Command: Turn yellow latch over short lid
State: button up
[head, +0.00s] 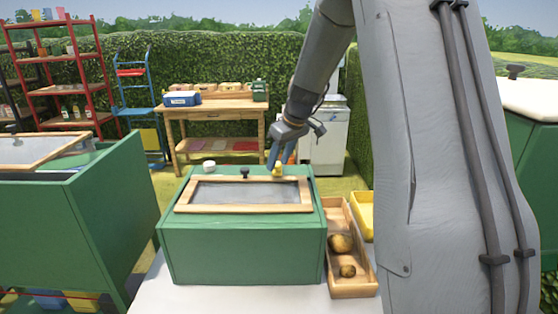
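A green box (240,255) stands on a pale surface in the middle of the head view. A lid with a wooden frame (246,209) and a grey panel lies on its top. The small yellow latch (278,171) sits at the box's back edge, right of a black knob (244,173). A white round knob (209,165) is at the back left. My gripper (280,160) points down just above the yellow latch. Its bluish fingers look apart, with a gap between them. Whether the fingertips touch the latch is too small to tell.
A wooden tray (337,212) with brown round items stands right of the box, beside a yellow tray (362,222). Another green box (105,220) is at left, with a tilted framed lid (40,150). A wooden table (172,125) and red shelves (97,60) stand behind.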

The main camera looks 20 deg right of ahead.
jog(key=b+v, duration=0.1)
jog(key=v, duration=0.6)
jog(key=shift+s+r+b, duration=0.2)
jog(key=shift+r+b, duration=0.1)
jog(key=shift+b, duration=0.1)
jog(key=shift+d, duration=0.15)
